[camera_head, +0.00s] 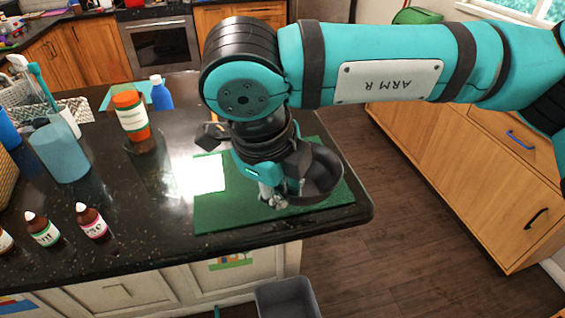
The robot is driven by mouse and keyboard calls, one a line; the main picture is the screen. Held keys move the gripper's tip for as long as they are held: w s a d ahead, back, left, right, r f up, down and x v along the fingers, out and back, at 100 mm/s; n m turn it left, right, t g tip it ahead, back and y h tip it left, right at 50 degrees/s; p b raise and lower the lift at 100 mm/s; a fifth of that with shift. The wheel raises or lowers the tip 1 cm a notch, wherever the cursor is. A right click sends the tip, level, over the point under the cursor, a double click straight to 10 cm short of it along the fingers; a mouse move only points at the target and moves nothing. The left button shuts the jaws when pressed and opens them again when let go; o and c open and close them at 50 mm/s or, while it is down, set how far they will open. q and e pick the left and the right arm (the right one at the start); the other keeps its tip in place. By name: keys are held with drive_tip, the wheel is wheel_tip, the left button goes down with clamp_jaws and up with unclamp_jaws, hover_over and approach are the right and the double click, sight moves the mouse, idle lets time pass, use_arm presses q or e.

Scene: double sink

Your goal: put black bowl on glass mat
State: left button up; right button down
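The green glass mat (225,215) lies flat on the dark counter near its right end, with a bright glare patch at its left. The black bowl (325,175) is over the right part of the mat, beside my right gripper. My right gripper (273,195) points down over the mat and appears shut on the bowl's left rim; the wrist partly hides the contact. I cannot tell whether the bowl touches the mat. My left gripper is not in view.
An orange-brown jar (131,117) and a blue bottle (161,94) stand left of the mat. A blue-grey cup (60,150) and several small brown bottles (92,222) stand farther left. The counter ends just right of the mat. A grey bin (287,299) stands below.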

drive_tip(key=w+p, duration=0.1)
drive_tip(key=w, duration=0.1)
drive_tip(key=w+p, duration=0.1)
drive_tip(key=w, duration=0.2)
drive_tip(key=w+p, duration=0.1)
drive_tip(key=w, duration=0.2)
drive_tip(key=shift+w+a+f, duration=0.1)
drive_tip(key=shift+a+f, duration=0.1)
drive_tip(key=shift+a, duration=0.15)
drive_tip(key=shift+w+a+f, duration=0.1)
drive_tip(key=shift+w+f, duration=0.05)
drive_tip(key=shift+w, duration=0.5)
drive_tip(key=shift+w+p, duration=0.25)
drive_tip(key=shift+p, duration=0.1)
drive_tip(key=shift+w+f+p, duration=0.1)
drive_tip(key=shift+f+p, duration=0.25)
drive_tip(key=shift+p, duration=0.05)
wheel_tip(320, 180, down, 2)
drive_tip(key=shift+f+p, duration=0.25)
drive_tip(key=shift+p, duration=0.45)
drive_tip(key=shift+f, duration=0.25)
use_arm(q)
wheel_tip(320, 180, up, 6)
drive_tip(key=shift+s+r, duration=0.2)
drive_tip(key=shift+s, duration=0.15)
